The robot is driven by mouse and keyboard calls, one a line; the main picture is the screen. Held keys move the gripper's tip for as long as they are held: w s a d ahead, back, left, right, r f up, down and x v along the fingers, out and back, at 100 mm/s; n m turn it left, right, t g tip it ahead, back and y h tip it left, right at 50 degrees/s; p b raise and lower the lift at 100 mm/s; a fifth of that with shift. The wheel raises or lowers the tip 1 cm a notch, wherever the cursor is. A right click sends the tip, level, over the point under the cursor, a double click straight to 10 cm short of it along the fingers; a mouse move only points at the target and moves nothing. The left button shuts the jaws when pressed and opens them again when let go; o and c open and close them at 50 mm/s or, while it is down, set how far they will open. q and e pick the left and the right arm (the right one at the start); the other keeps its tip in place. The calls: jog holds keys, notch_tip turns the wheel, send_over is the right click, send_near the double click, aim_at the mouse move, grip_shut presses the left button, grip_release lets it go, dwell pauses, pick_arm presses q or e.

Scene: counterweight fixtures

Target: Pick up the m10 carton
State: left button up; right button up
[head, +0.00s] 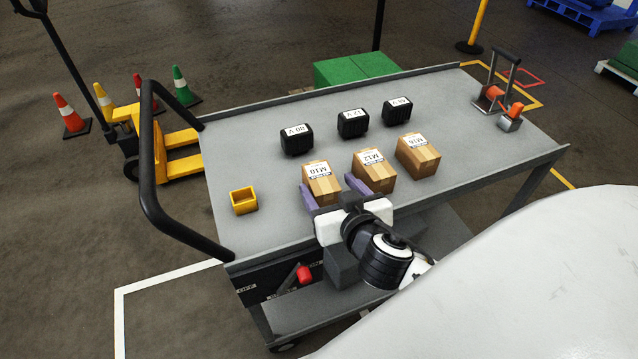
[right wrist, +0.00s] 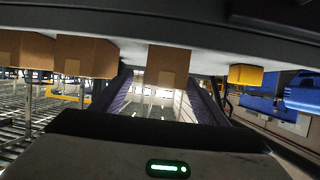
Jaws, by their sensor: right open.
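The M10 carton (head: 321,186) is a brown box with a white label on top, standing on the grey cart top at the left end of a row of cartons. My right gripper (head: 333,192) is open at its near side, with purple fingers spread apart. In the right wrist view, which looks upside down, the carton (right wrist: 168,66) shows in the gap between the fingers (right wrist: 166,92). I cannot tell how far it reaches between them. The M12 carton (head: 374,172) stands close to the right finger. My left gripper is not in view.
The M16 carton (head: 418,154) stands further right. Several black battery blocks (head: 297,140) stand behind the cartons. A yellow bin (head: 244,200) is at left, with bare cart top (head: 250,160) around it. A black handle (head: 150,170) rises at the cart's left end.

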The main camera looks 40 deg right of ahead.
aim_at(316, 175)
jog(key=x, duration=0.8)
jog(key=shift+w+a+f+p, duration=0.1)
jog(key=shift+a+f+p, duration=0.2)
jog(key=shift+a, duration=0.05)
jog(key=c, duration=1.3)
jog(key=shift+r, duration=0.15)
jog(key=shift+c, duration=0.7)
